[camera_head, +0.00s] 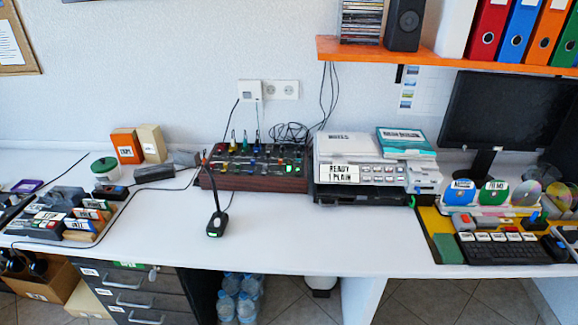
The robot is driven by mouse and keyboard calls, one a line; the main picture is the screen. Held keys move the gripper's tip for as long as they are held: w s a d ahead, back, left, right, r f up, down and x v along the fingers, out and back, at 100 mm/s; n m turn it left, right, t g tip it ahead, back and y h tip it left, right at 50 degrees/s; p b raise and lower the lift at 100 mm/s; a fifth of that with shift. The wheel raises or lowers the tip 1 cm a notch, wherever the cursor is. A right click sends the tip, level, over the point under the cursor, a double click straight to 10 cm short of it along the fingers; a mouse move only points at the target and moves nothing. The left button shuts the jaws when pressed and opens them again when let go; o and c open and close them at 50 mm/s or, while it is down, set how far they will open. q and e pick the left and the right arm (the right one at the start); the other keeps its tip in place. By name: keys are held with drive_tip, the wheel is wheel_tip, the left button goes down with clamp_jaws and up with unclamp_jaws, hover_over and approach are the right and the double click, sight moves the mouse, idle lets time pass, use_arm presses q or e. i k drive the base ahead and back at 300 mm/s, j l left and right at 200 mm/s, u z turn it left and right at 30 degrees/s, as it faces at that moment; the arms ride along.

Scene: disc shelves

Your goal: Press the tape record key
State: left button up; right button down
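Neither of my grippers shows in the head view. No key that I can read as a tape record key can be made out. A dark device with small labelled parts (47,219) sits at the far left of the white desk, with a rack of labelled cassette-like items (90,219) beside it. A grey machine with rows of light keys (378,173) and a "READY 1 PLAIN" label stands at the middle right. A black unit with several white-labelled keys (500,248) lies at the right. The key labels are too small to read.
A desk microphone (215,222) stands front centre, before a mixer-like panel with coloured knobs (255,165). Boxes (127,147) stand at the back left. A black monitor (507,112) and upright discs (493,194) are at the right. An orange shelf (360,50) hangs above.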

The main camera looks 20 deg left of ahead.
sight(52, 224)
drive_tip(key=i+j+u, duration=0.2)
drive_tip(key=i, duration=0.2)
drive_tip(key=i+j+u, duration=0.25)
drive_tip(key=i, duration=0.2)
drive_tip(key=l+u, duration=0.1)
drive_tip(key=u, duration=1.85)
